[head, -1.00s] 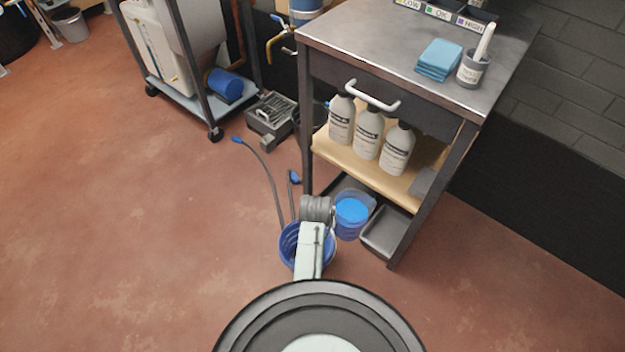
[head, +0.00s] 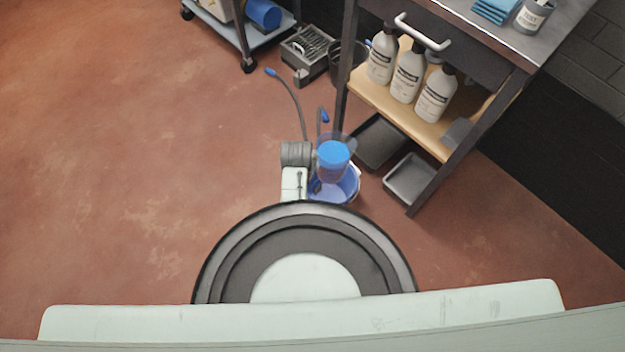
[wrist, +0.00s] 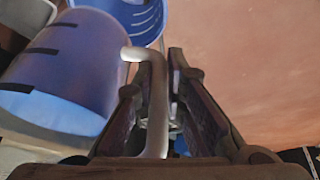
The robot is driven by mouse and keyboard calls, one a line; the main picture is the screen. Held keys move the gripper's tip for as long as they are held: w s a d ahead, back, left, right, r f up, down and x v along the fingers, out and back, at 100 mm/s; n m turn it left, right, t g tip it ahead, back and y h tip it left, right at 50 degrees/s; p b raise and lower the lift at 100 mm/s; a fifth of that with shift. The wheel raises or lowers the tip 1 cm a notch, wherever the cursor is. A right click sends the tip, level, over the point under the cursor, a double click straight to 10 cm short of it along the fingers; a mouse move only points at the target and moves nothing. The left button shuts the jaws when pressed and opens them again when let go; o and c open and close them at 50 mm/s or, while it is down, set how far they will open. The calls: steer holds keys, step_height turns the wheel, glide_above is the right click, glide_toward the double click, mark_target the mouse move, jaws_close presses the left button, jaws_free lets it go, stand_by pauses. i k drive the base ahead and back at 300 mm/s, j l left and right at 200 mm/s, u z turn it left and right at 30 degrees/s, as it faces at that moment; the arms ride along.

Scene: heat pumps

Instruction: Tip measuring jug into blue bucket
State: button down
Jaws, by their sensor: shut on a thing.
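The measuring jug (head: 335,172) is translucent, with bright blue liquid showing inside in the head view. It is held over or in front of the blue bucket (head: 350,190), which stands on the floor and is partly hidden by the jug and my arm. In the wrist view the jug (wrist: 75,65) fills the left side, with dark graduation marks. My gripper (wrist: 155,85) is shut on the jug's grey handle. The bucket (wrist: 125,14) shows at the top of the wrist view, beyond the jug. The jug looks about upright; no pouring shows.
A steel workbench (head: 357,85) with white bottles (head: 408,72) on its wooden shelf stands to the right. Two dark trays (head: 410,178) lie beneath it. A toolbox (head: 310,55) and a hose (head: 290,95) are behind the bucket. The floor to the left is clear.

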mark_target(341, 193)
steer(key=k+l+u, duration=0.15)
steer(key=u, duration=0.6)
steer(key=i+l+u, duration=0.15)
steer(key=u, duration=0.3)
steer(key=i+l, duration=0.2)
steer(key=l, duration=0.1)
